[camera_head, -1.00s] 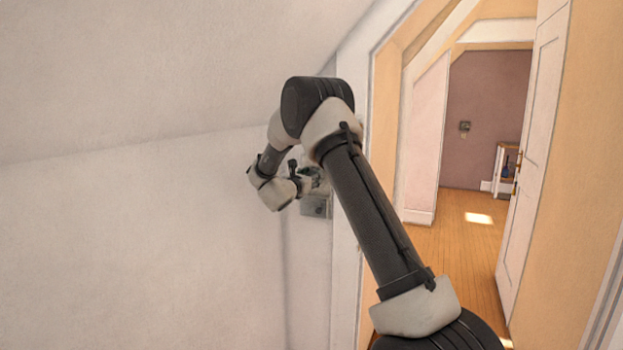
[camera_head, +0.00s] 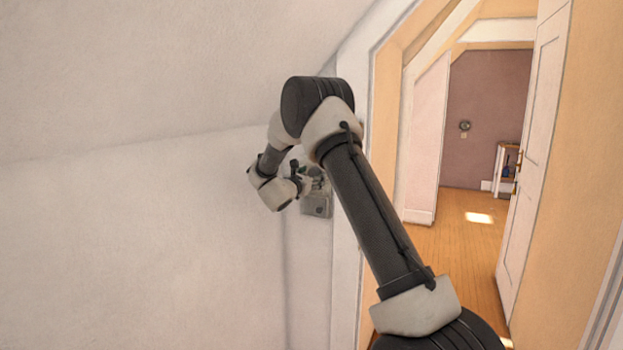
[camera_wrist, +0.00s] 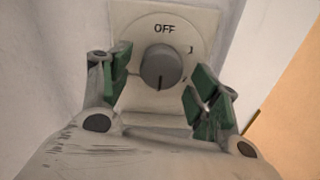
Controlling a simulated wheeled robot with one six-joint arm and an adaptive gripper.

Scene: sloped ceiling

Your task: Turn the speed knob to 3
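The speed knob (camera_wrist: 161,67) is a round grey dial on a cream wall plate (camera_wrist: 186,22) in the wrist view. "OFF" is printed above it, and a small mark shows at its right. A dark line shows at the knob's lower edge; I cannot tell which setting it points to. My gripper (camera_wrist: 160,80) is open, with green-padded fingers to the left and right of the knob and a gap on each side. The fingers hide part of the plate. In the head view my gripper (camera_head: 312,178) is small and partly hidden by my arm, near the wall plate (camera_head: 316,208).
A white door frame (camera_head: 348,240) stands just right of the plate. Beyond it are a wooden floor (camera_head: 455,245) and an open white door (camera_head: 530,150). The sloped ceiling (camera_head: 150,70) comes down above my arm; the left wall is bare.

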